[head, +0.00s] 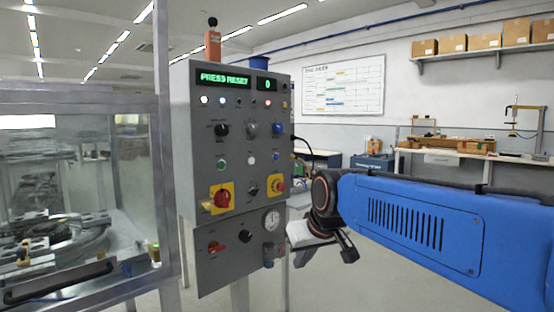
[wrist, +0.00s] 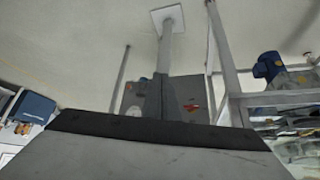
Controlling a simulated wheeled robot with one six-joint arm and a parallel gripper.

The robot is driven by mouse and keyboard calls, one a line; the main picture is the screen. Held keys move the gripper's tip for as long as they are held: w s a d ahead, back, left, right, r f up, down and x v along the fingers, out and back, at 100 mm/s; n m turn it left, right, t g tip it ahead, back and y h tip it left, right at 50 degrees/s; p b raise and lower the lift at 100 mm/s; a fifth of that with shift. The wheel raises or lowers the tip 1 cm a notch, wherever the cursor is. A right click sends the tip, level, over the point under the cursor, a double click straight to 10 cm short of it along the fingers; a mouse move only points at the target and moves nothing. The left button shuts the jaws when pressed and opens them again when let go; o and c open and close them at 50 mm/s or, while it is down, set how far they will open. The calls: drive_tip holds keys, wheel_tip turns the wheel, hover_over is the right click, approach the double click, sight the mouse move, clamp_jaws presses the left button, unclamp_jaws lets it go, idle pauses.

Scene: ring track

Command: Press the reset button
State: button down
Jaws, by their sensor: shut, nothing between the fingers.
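The grey control panel (head: 236,170) stands upright left of centre in the head view. Its green display (head: 224,78) reads "PRESS RESET", and a smaller one (head: 267,84) shows 0. A blue button (head: 276,157), a white button (head: 251,159) and a green button (head: 222,163) sit in one row; their labels are too small to read. My gripper (head: 346,252) is shut and empty, right of the panel's lower part and apart from the buttons. In the wrist view the panel (wrist: 133,95) appears upside down, partly hidden behind a large grey shape; no button can be made out for certain there.
A glass-walled machine enclosure (head: 80,190) stands close on the panel's left. A red emergency stop on yellow (head: 275,185) and a red-and-yellow switch (head: 222,198) are below the button row. A workbench (head: 450,155) is at the back right. Floor shows between.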

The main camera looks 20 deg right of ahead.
sight(276, 157)
drive_tip(key=w+d+r+t, duration=0.1)
drive_tip(key=w+d+r, duration=0.4)
drive_tip(key=w, duration=0.4)
drive_tip(key=w+d+r+m+t+h, duration=0.1)
drive_tip(key=w+d+r, duration=0.4)
drive_tip(key=w+r, duration=0.3)
drive_tip(key=w+d+r+t, duration=0.1)
drive_tip(key=w+d+r, duration=0.4)
drive_tip(key=w, duration=0.6)
drive_tip(key=shift+w+d+r+t+h, duration=0.3)
drive_tip(key=shift+w+d+r+h, duration=0.1)
drive_tip(key=shift+r, duration=0.35)
drive_tip(key=shift+w+a, duration=0.5)
drive_tip(key=shift+w, duration=0.85)
drive_tip(key=shift+w+a, duration=0.5)
drive_tip(key=shift+w, duration=0.9)
drive_tip(key=shift+w+a, duration=0.5)
drive_tip(key=shift+w, duration=0.85)
drive_tip(key=shift+w+a, duration=0.15)
drive_tip(key=shift+w, duration=0.2)
